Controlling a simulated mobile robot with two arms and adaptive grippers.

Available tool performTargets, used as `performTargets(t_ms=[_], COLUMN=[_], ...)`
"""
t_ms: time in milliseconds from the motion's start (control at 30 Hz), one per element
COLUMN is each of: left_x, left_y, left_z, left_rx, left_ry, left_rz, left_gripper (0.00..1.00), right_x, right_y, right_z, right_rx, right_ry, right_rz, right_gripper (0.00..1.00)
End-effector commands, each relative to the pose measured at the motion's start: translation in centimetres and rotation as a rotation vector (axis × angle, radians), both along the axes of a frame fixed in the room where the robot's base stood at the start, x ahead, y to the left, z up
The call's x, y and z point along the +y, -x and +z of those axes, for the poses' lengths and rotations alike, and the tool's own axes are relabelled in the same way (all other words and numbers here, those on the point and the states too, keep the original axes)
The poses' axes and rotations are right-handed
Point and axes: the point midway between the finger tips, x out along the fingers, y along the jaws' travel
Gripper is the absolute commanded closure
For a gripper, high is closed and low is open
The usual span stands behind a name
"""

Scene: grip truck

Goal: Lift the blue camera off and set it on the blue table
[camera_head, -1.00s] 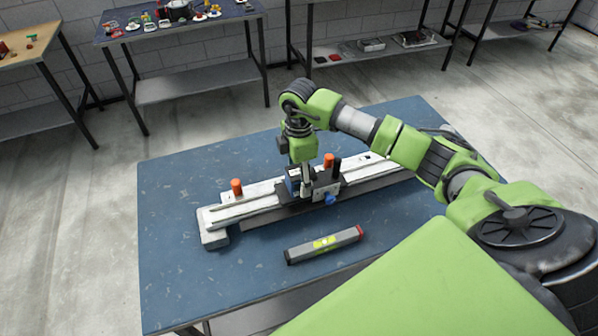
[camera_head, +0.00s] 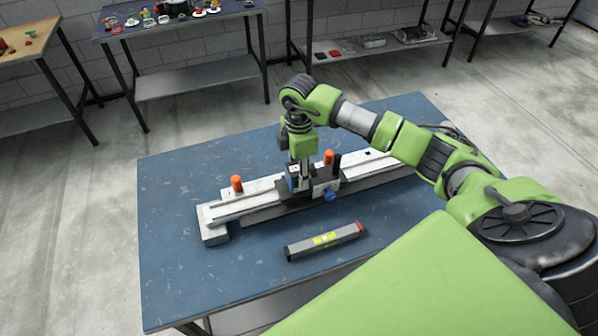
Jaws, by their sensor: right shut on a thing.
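The blue camera (camera_head: 291,182) is a small blue and dark block on the carriage of a white and black slider rail (camera_head: 250,200). My right gripper (camera_head: 298,178) points down from above and is shut on the camera; the fingers hide part of it. I cannot tell whether the camera is clear of the carriage. The blue table (camera_head: 180,250) carries the rail, with bare surface in front and to the left. My left gripper is not in view.
A spirit level (camera_head: 324,241) lies on the table in front of the rail. Orange knobs (camera_head: 236,184) stick up behind the rail, and a blue knob (camera_head: 329,196) sits on the carriage front. Other tables (camera_head: 180,30) stand at the back. The table's left part is clear.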

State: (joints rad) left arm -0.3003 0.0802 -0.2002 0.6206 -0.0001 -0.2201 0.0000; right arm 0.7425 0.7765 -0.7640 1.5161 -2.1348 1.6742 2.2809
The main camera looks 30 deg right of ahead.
Motion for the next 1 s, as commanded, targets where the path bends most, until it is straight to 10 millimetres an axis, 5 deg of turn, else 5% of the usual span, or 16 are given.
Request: performTargets(t_ms=[1000], left_x=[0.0], left_y=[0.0], left_z=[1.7], left_rx=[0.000], left_ry=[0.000], left_rz=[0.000], left_gripper=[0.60], right_x=[0.0], right_y=[-0.2], right_z=[2.4], right_rx=[-0.005], right_ry=[-0.001], right_rz=[0.000], right_gripper=[0.78])
